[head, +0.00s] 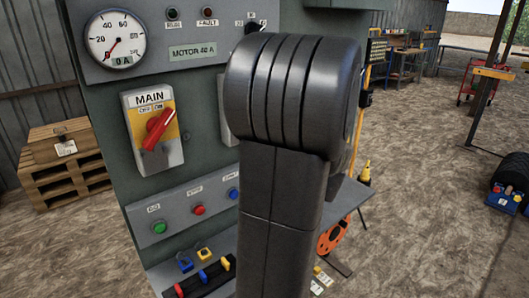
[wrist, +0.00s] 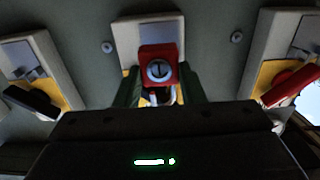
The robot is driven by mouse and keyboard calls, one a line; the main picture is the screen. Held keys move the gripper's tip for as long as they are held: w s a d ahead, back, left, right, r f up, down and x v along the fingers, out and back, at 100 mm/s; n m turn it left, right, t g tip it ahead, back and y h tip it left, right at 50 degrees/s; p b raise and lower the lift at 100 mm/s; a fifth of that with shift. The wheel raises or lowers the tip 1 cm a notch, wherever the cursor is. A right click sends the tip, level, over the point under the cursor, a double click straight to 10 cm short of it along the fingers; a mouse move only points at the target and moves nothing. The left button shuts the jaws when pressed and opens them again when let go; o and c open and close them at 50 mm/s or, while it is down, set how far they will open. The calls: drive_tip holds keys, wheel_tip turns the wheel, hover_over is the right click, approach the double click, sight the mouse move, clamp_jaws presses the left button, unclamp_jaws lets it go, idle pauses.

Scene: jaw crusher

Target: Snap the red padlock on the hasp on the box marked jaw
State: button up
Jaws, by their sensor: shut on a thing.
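In the wrist view, the red padlock (wrist: 160,57) sits between the two dark green fingers of my gripper (wrist: 160,90), which is shut on it. Its round keyhole face is toward the camera, and part of the pale shackle shows below it. Behind it is a grey box with a yellow plate (wrist: 129,83) on the panel. I cannot read that box's label or see its hasp clearly. I cannot tell whether the shackle touches anything. In the head view my arm hides the gripper, the padlock and most of a box (head: 225,112) right of the MAIN box.
The MAIN switch box (head: 140,105) has a red handle. A box with a black handle (wrist: 30,100) and one with a red handle (wrist: 290,85) flank the middle box. Push buttons (head: 198,210) and a shelf with several coloured items (head: 203,275) are lower. A pallet stack (head: 60,180) stands left.

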drive_tip(key=shift+b+x, duration=1.55)
drive_tip(key=shift+x, duration=1.4)
drive_tip(key=shift+b, duration=1.75)
drive_tip(key=shift+b+x, duration=1.2)
drive_tip(key=shift+b, duration=0.05)
drive_tip(key=o, duration=1.2)
drive_tip(key=shift+c, duration=0.2)
drive_tip(key=shift+s+d, duration=0.1)
drive_tip(key=shift+b+v, duration=1.95)
drive_tip(key=shift+v, duration=1.05)
drive_tip(key=shift+b+v, duration=0.7)
drive_tip(key=shift+v, duration=0.65)
